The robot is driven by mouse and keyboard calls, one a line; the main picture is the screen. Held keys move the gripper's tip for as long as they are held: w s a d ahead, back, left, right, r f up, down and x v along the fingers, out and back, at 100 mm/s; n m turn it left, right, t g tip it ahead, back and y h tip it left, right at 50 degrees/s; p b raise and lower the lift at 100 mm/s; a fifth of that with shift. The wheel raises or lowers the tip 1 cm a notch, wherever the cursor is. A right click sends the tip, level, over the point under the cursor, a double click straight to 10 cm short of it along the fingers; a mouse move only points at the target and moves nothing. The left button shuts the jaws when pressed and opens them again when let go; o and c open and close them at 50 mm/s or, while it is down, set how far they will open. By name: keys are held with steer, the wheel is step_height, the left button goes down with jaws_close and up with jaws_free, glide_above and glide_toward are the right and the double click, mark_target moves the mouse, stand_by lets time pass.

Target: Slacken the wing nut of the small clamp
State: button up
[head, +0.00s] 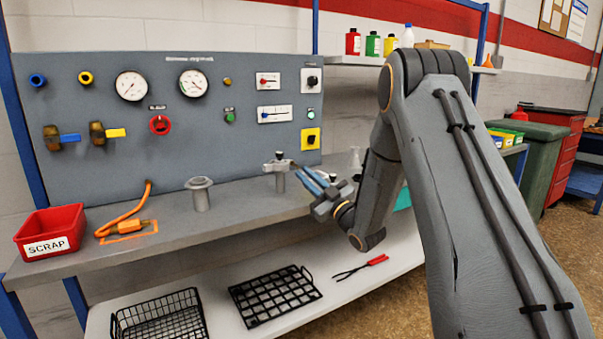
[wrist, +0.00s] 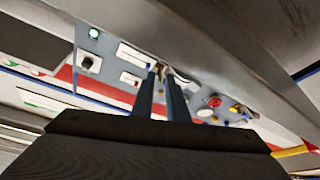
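The small clamp (head: 281,173) stands on the grey bench near its middle, a pale post with a wider metal top. Its wing nut (head: 280,156) appears to be the small piece on top; its details are too small to make out. My gripper (head: 299,172) is just right of the clamp's top, its two blue fingers pointing left towards it with a gap between them.
A flanged post (head: 200,195) stands left of the clamp. An orange hooked tool (head: 128,222) and a red SCRAP bin (head: 50,232) are at the bench's left. The gauge panel (head: 160,90) rises behind. Black baskets (head: 275,295) and red-handled tongs (head: 362,268) lie on the lower shelf.

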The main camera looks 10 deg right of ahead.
steer(key=shift+x, duration=1.35)
steer(key=shift+a, duration=0.1)
jaws_close()
jaws_free()
steer(key=shift+v, duration=3.95)
